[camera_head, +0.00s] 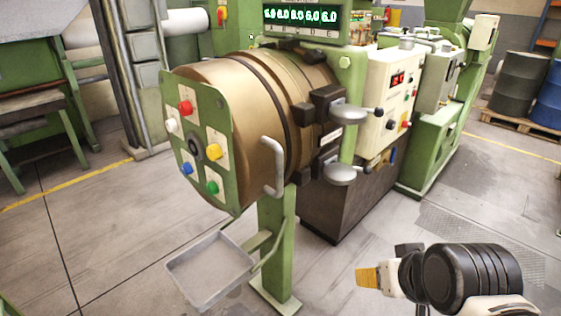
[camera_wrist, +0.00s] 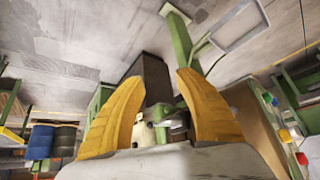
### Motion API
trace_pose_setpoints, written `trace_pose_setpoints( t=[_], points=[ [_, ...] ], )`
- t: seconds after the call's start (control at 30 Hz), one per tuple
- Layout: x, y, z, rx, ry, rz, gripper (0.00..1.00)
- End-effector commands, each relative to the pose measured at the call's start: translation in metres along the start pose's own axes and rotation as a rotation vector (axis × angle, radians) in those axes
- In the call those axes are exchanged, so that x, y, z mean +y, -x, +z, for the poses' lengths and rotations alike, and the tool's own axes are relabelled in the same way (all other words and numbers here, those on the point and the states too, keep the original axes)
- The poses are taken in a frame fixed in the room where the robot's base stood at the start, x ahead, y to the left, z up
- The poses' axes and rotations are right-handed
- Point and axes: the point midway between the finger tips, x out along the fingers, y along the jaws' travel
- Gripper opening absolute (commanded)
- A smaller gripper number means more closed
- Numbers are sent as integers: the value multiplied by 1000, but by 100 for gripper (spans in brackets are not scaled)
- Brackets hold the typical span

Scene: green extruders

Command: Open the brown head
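The brown head (camera_head: 252,125) is a large drum at the front of the green extruder in the head view, and it appears closed against the machine. Its green front plate (camera_head: 203,130) carries coloured buttons. Dark hinge or clamp blocks (camera_head: 325,105) are on the drum's right side. My gripper (camera_head: 366,278) is at the lower right, well apart from the head and handle. In the wrist view its yellow fingers (camera_wrist: 162,77) are spread with nothing between them. Part of the brown head (camera_wrist: 252,112) shows there at right.
A grey tray (camera_head: 210,270) sticks out low below the head, beside a green support post (camera_head: 277,245). A cream control box (camera_head: 392,100) stands behind at right. Barrels (camera_head: 520,80) are far right. Floor between my gripper and the machine is clear.

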Motion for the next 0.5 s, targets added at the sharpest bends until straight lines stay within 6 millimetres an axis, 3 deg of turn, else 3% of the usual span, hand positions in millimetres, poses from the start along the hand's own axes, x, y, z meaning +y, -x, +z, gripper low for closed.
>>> trace_pose_setpoints(
  t=[0.17, 0.27, 0.4, 0.5],
  points=[
    [-38, -25, -29, -7, 79, -210, 39],
    [-66, -41, -56, 43, 153, -385, 39],
    [-96, -57, -101, 202, 262, -613, 39],
    [-105, -63, -133, 370, 337, -742, 39]
  ],
)
